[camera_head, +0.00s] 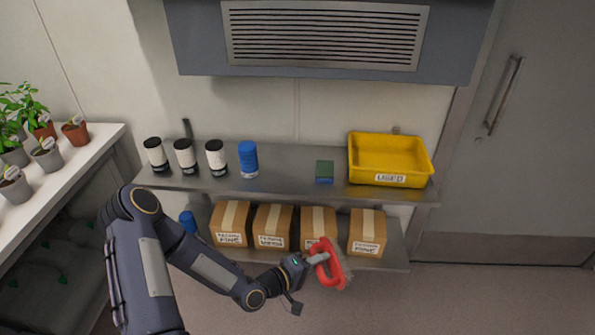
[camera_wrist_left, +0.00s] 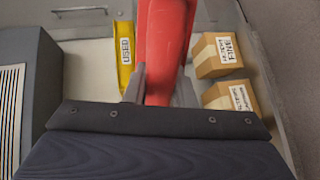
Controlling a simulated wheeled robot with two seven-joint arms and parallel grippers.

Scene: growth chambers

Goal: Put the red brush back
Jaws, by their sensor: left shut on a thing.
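The red brush (camera_head: 327,264) has a red looped handle and a pale bristle side. My left gripper (camera_head: 314,259) is shut on its handle. It holds the brush in the air in front of the lower shelf, near the boxes in the head view. In the left wrist view, the red brush (camera_wrist_left: 166,45) stands between the two fingers of the left gripper (camera_wrist_left: 160,88). My right gripper is not in view.
Several cardboard boxes (camera_head: 272,226) fill the lower shelf. The upper shelf is bare between blue canister (camera_head: 248,159) and block.

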